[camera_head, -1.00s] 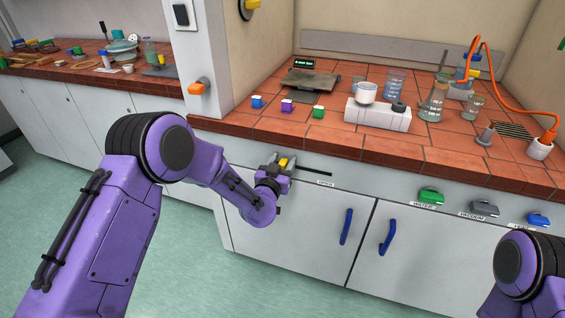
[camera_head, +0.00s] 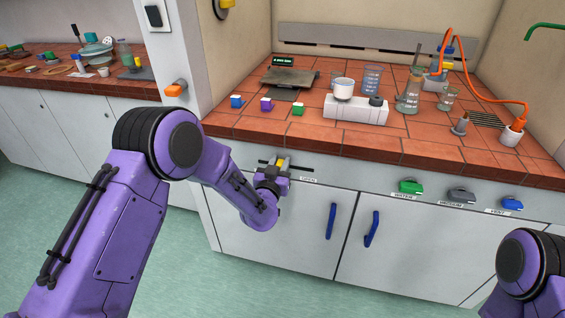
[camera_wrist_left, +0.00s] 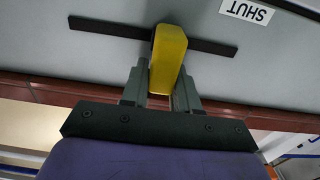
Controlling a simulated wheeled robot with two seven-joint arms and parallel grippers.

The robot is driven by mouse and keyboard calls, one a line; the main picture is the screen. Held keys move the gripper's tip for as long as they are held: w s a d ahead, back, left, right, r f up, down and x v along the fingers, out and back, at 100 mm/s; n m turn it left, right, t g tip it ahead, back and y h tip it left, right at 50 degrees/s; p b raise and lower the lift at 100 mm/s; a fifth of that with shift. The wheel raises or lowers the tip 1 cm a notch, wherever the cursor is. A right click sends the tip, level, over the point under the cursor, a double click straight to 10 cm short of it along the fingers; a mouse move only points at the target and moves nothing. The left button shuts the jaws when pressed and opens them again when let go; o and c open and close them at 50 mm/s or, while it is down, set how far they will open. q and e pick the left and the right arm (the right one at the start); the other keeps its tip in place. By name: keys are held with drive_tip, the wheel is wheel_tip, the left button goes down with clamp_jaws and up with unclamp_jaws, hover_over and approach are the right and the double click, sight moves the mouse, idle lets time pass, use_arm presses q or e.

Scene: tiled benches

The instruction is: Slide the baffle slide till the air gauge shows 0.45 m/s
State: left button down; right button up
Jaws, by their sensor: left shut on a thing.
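The baffle slide is a yellow knob (camera_head: 283,162) in a dark straight slot (camera_head: 304,169) on the bench front. In the left wrist view the yellow knob (camera_wrist_left: 168,60) stands near the middle of the slot (camera_wrist_left: 212,46). My left gripper (camera_head: 277,168) is shut on the knob, its fingers (camera_wrist_left: 160,90) on both sides of it. A label reading OPEN (camera_head: 309,179) is at the slot's right end; a SHUT label (camera_wrist_left: 247,11) shows upside down in the wrist view. I cannot identify the air gauge or read 0.45 anywhere. My right gripper is out of view.
A small dark display with green text (camera_head: 283,61) stands at the back of the bench, too small to read. Cubes, a white device (camera_head: 355,110) and glassware stand on the tiles. Blue door handles (camera_head: 331,221) and green, grey and blue valve handles (camera_head: 411,187) are on the front.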

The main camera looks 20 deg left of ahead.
use_arm(q)
drive_tip(key=shift+a, duration=0.25)
drive_tip(key=c, duration=0.9)
unclamp_jaws()
drive_tip(key=shift+s+d, duration=0.1)
drive_tip(key=shift+s, duration=0.05)
drive_tip(key=s+b, duration=0.1)
drive_tip(key=s, duration=0.9)
drive_tip(key=shift+s+d, duration=0.15)
drive_tip(key=shift+d, duration=0.05)
